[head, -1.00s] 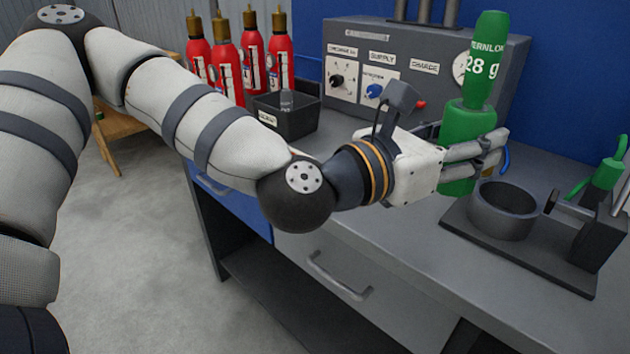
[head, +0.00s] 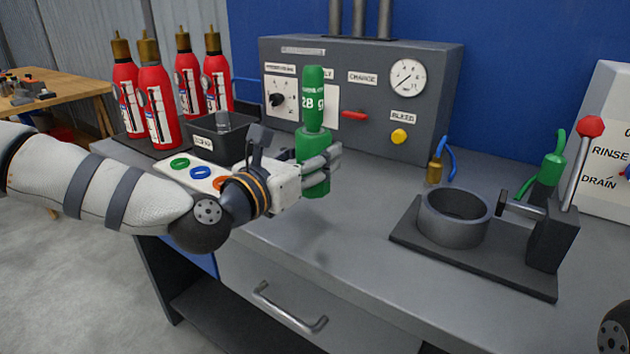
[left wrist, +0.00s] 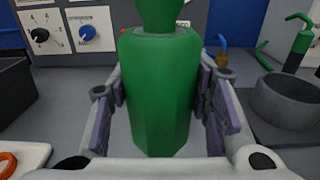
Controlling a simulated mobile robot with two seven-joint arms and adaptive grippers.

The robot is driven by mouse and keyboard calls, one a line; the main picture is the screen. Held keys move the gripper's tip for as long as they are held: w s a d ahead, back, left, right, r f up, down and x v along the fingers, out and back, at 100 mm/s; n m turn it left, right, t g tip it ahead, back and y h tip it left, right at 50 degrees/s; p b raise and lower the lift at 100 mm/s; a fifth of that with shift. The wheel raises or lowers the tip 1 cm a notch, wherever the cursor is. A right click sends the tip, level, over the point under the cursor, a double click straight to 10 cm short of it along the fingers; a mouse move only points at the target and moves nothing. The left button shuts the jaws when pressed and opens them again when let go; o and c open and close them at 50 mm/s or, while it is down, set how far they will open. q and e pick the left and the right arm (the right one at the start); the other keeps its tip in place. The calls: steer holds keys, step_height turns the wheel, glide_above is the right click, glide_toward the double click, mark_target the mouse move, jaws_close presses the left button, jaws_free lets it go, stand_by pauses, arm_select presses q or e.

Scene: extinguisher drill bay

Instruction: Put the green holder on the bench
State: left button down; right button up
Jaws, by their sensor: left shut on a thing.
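The green holder (head: 313,148) is an upright green cylinder. A narrower green cartridge (head: 314,88) marked "28 g" stands in its top. My left gripper (head: 322,163) is shut around the holder's middle, its fingers on both sides. The holder also fills the middle of the left wrist view (left wrist: 160,90), between the purple finger pads. The holder appears to hang a little above the grey bench (head: 330,235), with a faint shadow below it. My right gripper is not in view.
A grey control panel (head: 440,110) stands behind the holder. A black bin (head: 222,138), coloured rings on a white plate (head: 200,173) and several red extinguishers (head: 158,108) are left. A round clamp fixture (head: 455,217) is right. Bench between is clear.

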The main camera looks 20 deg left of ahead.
arm_select(q)
steer(key=shift+w+f, duration=0.45)
steer(key=shift+w, duration=0.15)
steer(key=shift+w+a+f+b, duration=0.1)
steer(key=shift+w+f+b, duration=0.1)
steer(key=shift+f, duration=0.75)
steer(key=shift+w+f+b, duration=0.15)
steer(key=shift+f, duration=0.75)
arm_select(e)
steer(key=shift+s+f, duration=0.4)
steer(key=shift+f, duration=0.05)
arm_select(q)
steer(key=shift+f, duration=0.15)
steer(key=c, duration=1.3)
jaws_free()
steer(key=shift+f, duration=0.25)
steer(key=o, duration=0.5)
steer(key=shift+s+r, duration=0.1)
steer(key=shift+c, duration=0.2)
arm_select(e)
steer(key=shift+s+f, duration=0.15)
